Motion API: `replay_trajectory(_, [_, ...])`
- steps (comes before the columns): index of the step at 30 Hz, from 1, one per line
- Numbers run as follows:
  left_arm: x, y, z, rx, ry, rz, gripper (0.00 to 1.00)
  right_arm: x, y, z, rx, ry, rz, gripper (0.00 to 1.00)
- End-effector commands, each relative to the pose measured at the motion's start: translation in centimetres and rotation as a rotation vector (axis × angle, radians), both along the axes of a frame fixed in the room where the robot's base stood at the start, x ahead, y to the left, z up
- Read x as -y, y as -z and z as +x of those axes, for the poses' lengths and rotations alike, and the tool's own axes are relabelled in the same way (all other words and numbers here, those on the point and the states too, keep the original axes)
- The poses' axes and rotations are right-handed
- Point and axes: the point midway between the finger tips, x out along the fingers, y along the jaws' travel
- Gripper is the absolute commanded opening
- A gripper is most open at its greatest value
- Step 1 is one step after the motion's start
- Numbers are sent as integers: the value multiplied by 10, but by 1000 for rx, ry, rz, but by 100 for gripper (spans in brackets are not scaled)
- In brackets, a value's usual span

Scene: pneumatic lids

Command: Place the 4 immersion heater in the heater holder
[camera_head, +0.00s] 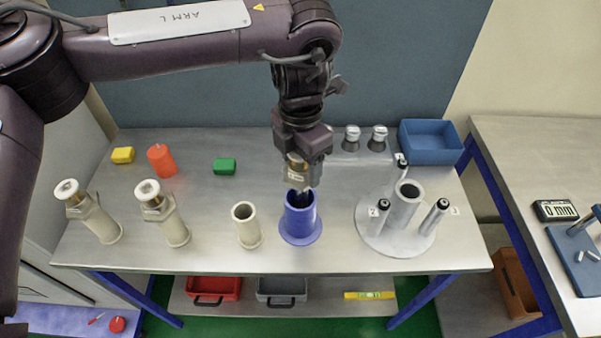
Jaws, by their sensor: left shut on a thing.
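My left gripper (299,186) points down over the mouth of a blue flanged cylinder (299,224). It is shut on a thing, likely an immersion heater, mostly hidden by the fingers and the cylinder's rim. Only something dark shows at the mouth. To the right, a round grey stand (375,243) has a thick open central tube (404,207). Around it stand three black-topped rods: a front-left one (378,217), a right one (435,216) and a back one (401,165). Small white labels are by them. I cannot tell which thing is the heater holder. My right gripper is out of view.
Two cream cylinders with metal lids (99,221) (171,221) and an open cream cylinder (247,228) stand left of the blue cylinder. Two metal lids (352,138) (377,138) and a blue bin (431,142) stand at the back. Small coloured objects lie back left.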

Motion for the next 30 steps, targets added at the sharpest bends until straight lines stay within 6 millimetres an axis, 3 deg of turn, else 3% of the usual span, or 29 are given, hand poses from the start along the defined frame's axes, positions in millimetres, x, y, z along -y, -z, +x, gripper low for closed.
replay_trajectory(11, [0,40,0,-1,-1,-2,41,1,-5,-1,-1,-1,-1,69])
replay_trajectory(30, [0,53,0,2,-1,-1,41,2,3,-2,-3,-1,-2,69])
